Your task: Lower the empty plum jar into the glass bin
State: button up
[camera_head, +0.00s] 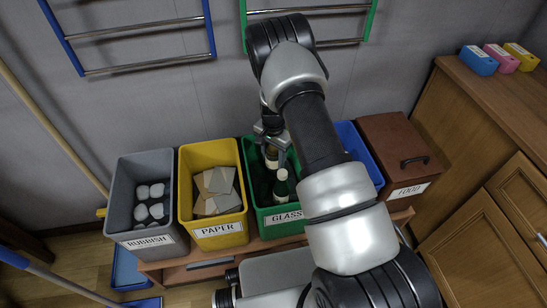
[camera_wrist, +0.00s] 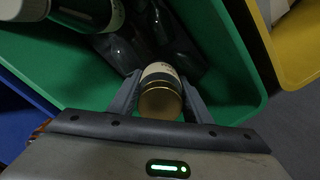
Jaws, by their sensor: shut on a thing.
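The plum jar (camera_wrist: 160,92) has a gold lid and a pale label. My gripper (camera_wrist: 161,98) is shut on it, with one finger on each side. In the head view the gripper (camera_head: 271,134) hangs over the green glass bin (camera_head: 262,231), and part of the jar (camera_head: 271,158) shows below the fingers, within the bin's outline. I cannot tell how far the jar is from the bottles under it. Its contents are not visible. A green bottle with a white cap (camera_head: 281,188) stands in the bin; my arm hides the bin's right side.
The yellow paper bin (camera_head: 219,230) and grey rubbish bin (camera_head: 148,240) stand to the left. A blue bin (camera_head: 360,150), partly hidden by my arm, and the brown food box (camera_head: 398,140) stand to the right. Dark glass items (camera_wrist: 122,52) lie in the green bin near the jar.

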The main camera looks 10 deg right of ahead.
aim_at(273, 167)
jog(key=shift+f, duration=2.45)
dwell(1.2)
jog(key=o, duration=1.2)
notch_tip(273, 167, up, 18)
jog(key=p, duration=0.4)
jog(key=shift+f, duration=0.25)
